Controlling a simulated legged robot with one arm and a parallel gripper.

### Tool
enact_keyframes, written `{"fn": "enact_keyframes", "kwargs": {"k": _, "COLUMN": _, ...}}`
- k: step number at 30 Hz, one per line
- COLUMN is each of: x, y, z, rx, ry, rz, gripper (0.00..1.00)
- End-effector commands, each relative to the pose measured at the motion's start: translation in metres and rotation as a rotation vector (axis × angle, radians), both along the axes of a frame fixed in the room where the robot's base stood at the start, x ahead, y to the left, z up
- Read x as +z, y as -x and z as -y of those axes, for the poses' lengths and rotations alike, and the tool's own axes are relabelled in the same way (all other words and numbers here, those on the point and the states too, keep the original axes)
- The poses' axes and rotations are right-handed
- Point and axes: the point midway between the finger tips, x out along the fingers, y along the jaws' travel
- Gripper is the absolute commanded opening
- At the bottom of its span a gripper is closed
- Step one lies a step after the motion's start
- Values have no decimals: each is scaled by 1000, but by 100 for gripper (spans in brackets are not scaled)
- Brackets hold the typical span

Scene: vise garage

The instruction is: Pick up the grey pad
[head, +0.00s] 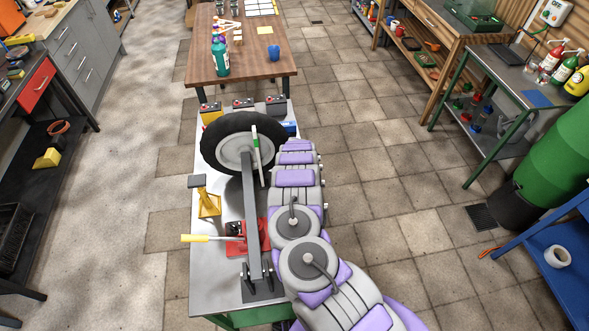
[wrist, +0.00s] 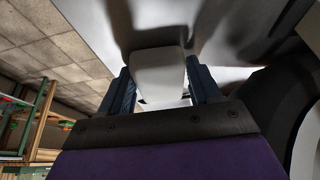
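A pale grey pad (wrist: 158,74) with rounded corners is in the middle of the wrist view. It lies between the two dark blue fingers of my gripper (wrist: 160,82), one on each side and very close to its edges. I cannot tell whether the fingers press on it or stand just clear. A pale bench surface (wrist: 225,75) with dark shadows is behind it. In the head view my arm reaches along the right side of the metal bench (head: 212,275). My gripper and the pad are not clearly visible there, beyond the arm and near the tyre.
A large black tyre (head: 212,137) stands on the bench, left of my arm. A yellow stand (head: 208,205) and a red tool with a yellow handle (head: 195,238) are nearer. Battery-like boxes (head: 243,104) line the far edge. A wooden table (head: 198,70) is beyond. Tiled floor (head: 390,205) is open to the right.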

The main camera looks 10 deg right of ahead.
Motion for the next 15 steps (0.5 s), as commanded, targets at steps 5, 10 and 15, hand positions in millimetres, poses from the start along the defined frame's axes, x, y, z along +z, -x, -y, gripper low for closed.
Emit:
{"fn": "enact_keyframes", "kwargs": {"k": 5, "x": -1, "y": 1, "z": 1, "rx": -2, "ry": 1, "rz": -1, "gripper": 33}}
{"fn": "enact_keyframes", "kwargs": {"k": 10, "x": -1, "y": 1, "z": 1, "rx": -2, "ry": 1, "rz": -2, "gripper": 33}}
{"fn": "enact_keyframes", "kwargs": {"k": 15, "x": 3, "y": 1, "z": 1, "rx": -1, "ry": 1, "rz": -1, "gripper": 33}}
